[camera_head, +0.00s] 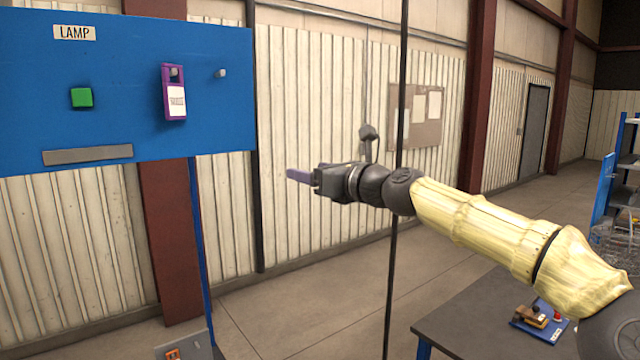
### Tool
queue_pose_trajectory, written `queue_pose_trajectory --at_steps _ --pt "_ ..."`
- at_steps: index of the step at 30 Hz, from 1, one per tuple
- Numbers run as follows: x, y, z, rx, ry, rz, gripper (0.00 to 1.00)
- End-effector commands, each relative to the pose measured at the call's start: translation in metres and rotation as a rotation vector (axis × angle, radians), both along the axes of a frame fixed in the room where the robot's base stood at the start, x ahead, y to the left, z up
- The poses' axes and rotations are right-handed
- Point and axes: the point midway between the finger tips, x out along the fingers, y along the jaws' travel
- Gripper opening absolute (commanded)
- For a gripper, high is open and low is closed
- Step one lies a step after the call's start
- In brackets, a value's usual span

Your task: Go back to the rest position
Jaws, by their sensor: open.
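My gripper (300,176) is at the end of my outstretched arm, near the middle of the view. Its purple-grey fingers point left toward the blue panel, with nothing seen between them. It is open. The gap between the fingers is hard to make out from this side. My arm, in a yellowish sleeve, reaches in from the lower right.
A blue panel (130,125) marked LAMP carries a green button (82,98) and a purple tag (174,93) on a hook. A thin dark pole (389,290) stands by my arm. A dark table (480,312) is lower right; blue shelves (607,190) stand right.

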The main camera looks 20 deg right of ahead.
Motion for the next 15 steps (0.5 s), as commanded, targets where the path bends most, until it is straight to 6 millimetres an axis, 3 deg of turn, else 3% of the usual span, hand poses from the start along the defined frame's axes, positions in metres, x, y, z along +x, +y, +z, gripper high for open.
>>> queue_pose_trajectory --at_steps 15 --pt "0.0034 -0.0086 -0.0077 0.0 0.0 -0.019 0.67"
